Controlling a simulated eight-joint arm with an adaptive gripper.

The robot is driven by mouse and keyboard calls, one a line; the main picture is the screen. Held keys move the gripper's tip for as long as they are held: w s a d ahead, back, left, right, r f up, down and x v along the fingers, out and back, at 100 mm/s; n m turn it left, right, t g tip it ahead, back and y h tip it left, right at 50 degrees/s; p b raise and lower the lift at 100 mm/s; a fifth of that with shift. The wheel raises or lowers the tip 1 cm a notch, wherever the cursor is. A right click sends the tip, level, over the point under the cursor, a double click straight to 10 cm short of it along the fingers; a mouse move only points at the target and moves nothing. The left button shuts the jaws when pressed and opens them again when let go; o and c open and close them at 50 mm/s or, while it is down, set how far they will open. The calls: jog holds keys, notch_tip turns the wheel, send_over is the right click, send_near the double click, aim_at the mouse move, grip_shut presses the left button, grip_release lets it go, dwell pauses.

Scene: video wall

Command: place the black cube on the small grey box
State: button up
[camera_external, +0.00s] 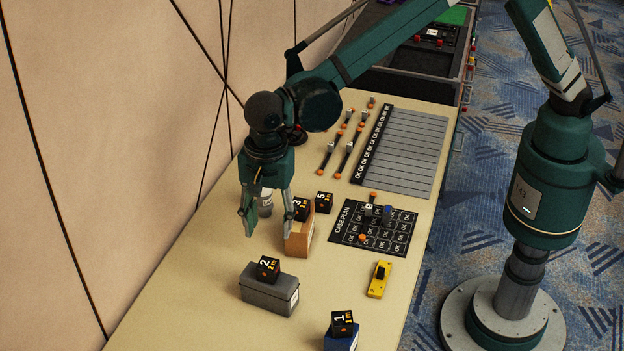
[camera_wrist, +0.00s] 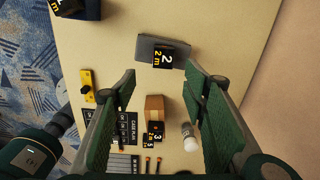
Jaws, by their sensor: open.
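A black cube marked 2 (camera_external: 268,267) sits on top of the small grey box (camera_external: 268,292). In the wrist view that cube (camera_wrist: 166,60) rests at the edge of the grey box (camera_wrist: 147,48), at the top middle. My gripper (camera_external: 268,223) is open, with nothing between its fingers, and hangs above the table, farther back than the grey box. In the wrist view the fingers (camera_wrist: 163,80) are spread wide, with the grey box beyond their tips. Other black cubes are marked 3 (camera_external: 301,208), 5 (camera_external: 323,202) and 1 (camera_external: 342,321).
Cube 3 is on a brown box (camera_external: 299,242) close beside my gripper; cube 1 is on a blue box (camera_external: 342,343). A white jar (camera_external: 265,204) stands behind the fingers. A yellow block (camera_external: 379,280) and the case plan (camera_external: 372,226) lie to the right. Table is clear left of the grey box.

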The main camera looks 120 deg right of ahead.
jog(key=s+a+r+n+t, duration=0.1)
jog(key=s+r+n+t, duration=0.1)
jog(key=s+r+n, duration=0.7)
jog(key=s+r+n+t, duration=0.1)
jog(key=s+r+n, duration=0.2)
jog(key=s+r, duration=1.1)
jog(key=s+f+n+t, duration=0.2)
jog(key=s+n, duration=0.5)
jog(key=s, duration=0.9)
jog(key=s+a+f+n+t, duration=0.1)
jog(key=s+f+n, duration=0.3)
jog(key=s, duration=1.3)
jog(key=n+t, duration=0.1)
jog(key=n, duration=0.2)
jog(key=shift+f, duration=0.3)
